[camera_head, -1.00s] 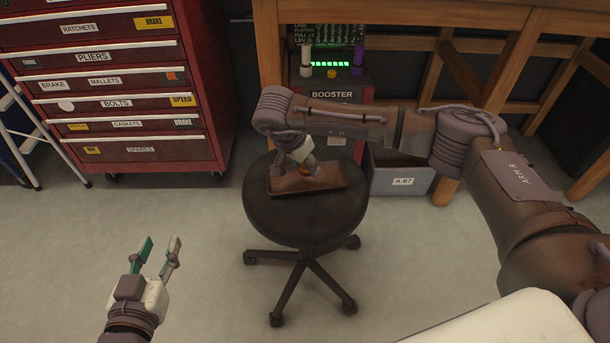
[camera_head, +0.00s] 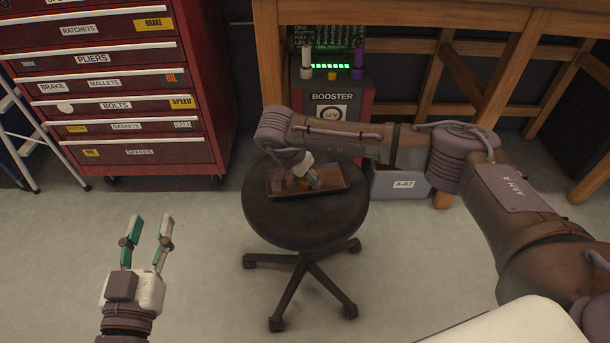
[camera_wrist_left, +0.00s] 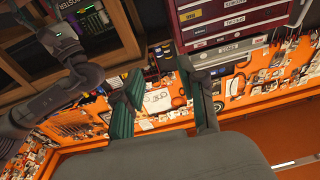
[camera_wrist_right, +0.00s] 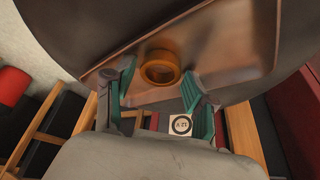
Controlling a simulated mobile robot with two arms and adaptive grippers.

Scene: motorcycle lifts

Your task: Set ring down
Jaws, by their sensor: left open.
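An orange-brown ring (camera_wrist_right: 160,67) shows in the right wrist view against a brown tray (camera_wrist_right: 225,60), just ahead of my right fingertips. My right gripper (camera_wrist_right: 158,82) has its fingers apart on either side of the ring, with a visible gap beside it. In the head view the right gripper (camera_head: 308,180) points down over the tray (camera_head: 336,176), and the ring is mostly hidden beneath it. The tray lies on a round black stool (camera_head: 300,228). My left gripper (camera_head: 149,226) is open and empty, low at the left, away from the stool.
A red drawer cabinet (camera_head: 120,125) stands at the back left. A booster box (camera_head: 333,100) and a grey bin (camera_head: 400,185) are behind the stool, under a wooden bench (camera_head: 420,15). The floor left of the stool is clear.

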